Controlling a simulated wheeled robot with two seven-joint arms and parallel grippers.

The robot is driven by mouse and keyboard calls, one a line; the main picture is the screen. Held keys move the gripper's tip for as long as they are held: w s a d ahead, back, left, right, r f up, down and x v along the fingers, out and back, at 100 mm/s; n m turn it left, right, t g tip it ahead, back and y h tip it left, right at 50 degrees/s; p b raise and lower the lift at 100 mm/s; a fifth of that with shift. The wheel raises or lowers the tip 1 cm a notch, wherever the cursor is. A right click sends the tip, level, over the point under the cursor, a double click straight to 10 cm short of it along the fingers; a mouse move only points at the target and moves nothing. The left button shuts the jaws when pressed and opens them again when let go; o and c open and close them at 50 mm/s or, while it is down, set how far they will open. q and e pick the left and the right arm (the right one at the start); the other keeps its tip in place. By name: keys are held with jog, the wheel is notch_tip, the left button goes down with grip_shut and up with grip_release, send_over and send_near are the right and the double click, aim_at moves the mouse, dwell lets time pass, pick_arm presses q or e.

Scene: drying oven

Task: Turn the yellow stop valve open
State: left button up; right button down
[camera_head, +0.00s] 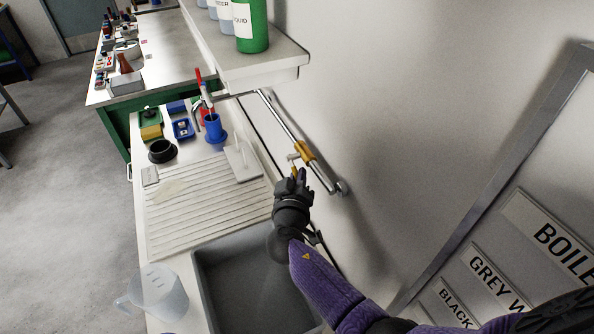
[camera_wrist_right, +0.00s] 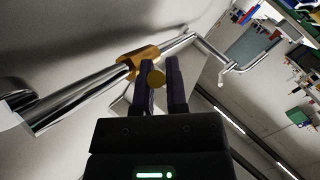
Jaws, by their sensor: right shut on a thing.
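The yellow stop valve (camera_head: 306,152) sits on a chrome pipe along the wall, above the sink unit. In the right wrist view its yellow body (camera_wrist_right: 138,60) wraps the pipe, and a round yellow handle end (camera_wrist_right: 156,78) shows between my fingers. My right gripper (camera_head: 298,175) reaches up to the valve from below, and its dark fingers (camera_wrist_right: 160,68) are shut on the handle. The fingers hide part of the handle, so its exact angle is hard to tell. My left gripper is not in view.
A sink basin (camera_head: 245,290) and ribbed drainboard (camera_head: 205,205) lie below my right arm. A clear jug (camera_head: 157,293) stands at the front left. A shelf (camera_head: 262,70) with bottles overhangs the pipe's far end. A blue cup (camera_head: 214,128) stands near the tap. The wall is close behind the valve.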

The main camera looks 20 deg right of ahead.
jog(key=r+g+p, duration=0.1)
jog(key=p, duration=0.1)
jog(key=r+n+g+y+p, duration=0.1)
jog(key=p, duration=0.2)
jog(key=shift+s+r+g, duration=0.1)
jog(key=shift+s+g, duration=0.15)
jog(key=shift+g, duration=0.15)
jog(key=shift+n+g+p, duration=0.3)
jog(key=shift+p, duration=0.05)
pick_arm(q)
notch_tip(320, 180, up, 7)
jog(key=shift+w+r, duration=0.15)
pick_arm(e)
jog(key=shift+f, duration=0.3)
jog(key=c, duration=0.9)
grip_release()
jog(key=shift+c, duration=0.2)
